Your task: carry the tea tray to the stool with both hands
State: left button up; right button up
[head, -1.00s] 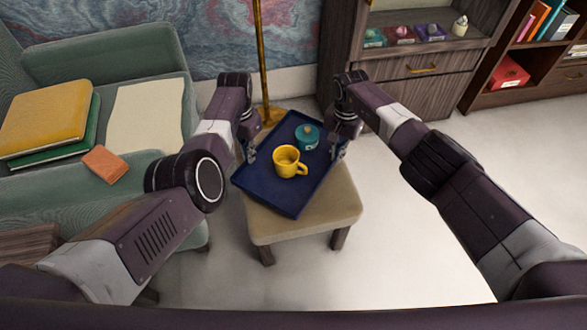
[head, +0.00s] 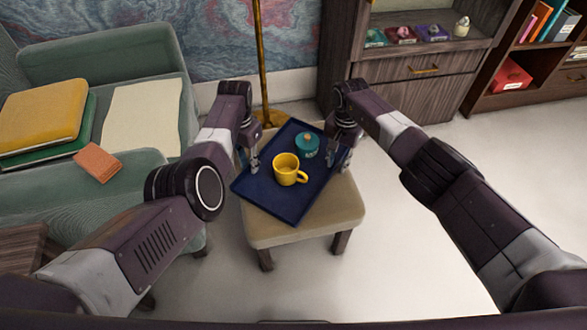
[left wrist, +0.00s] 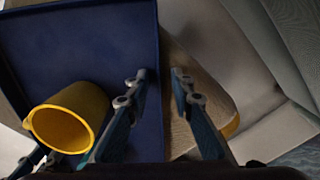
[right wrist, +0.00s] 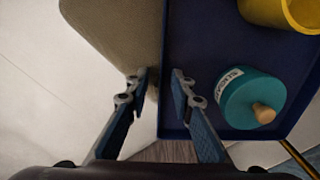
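The dark blue tea tray (head: 272,197) lies at an angle over the beige stool (head: 300,231), its left corner past the seat's edge. A yellow mug (head: 286,168) and a teal lidded jar (head: 307,141) stand upright on it. My left gripper (head: 254,165) is at the tray's left side; in the left wrist view its fingers (left wrist: 160,82) are apart, either side of the tray rim. My right gripper (head: 341,162) is at the right side; in the right wrist view its fingers (right wrist: 153,84) are also apart, either side of the rim. Whether the tray's underside fully touches the seat is hidden.
A green sofa (head: 105,55) with books (head: 42,118) and an orange notebook (head: 98,162) stands left. A brass pole (head: 262,60) rises behind the stool. A wooden cabinet (head: 425,95) stands back right. The pale floor (head: 390,250) to the right is clear.

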jog(key=shift+r, duration=0.1)
pick_arm(q)
notch_tip(320, 180, up, 12)
pick_arm(e)
notch_tip(320, 180, up, 12)
dwell(0.9)
pick_arm(q)
jog(key=shift+s+f, duration=0.1)
pick_arm(e)
jog(key=shift+s+f, duration=0.1)
jog(key=shift+f, duration=0.1)
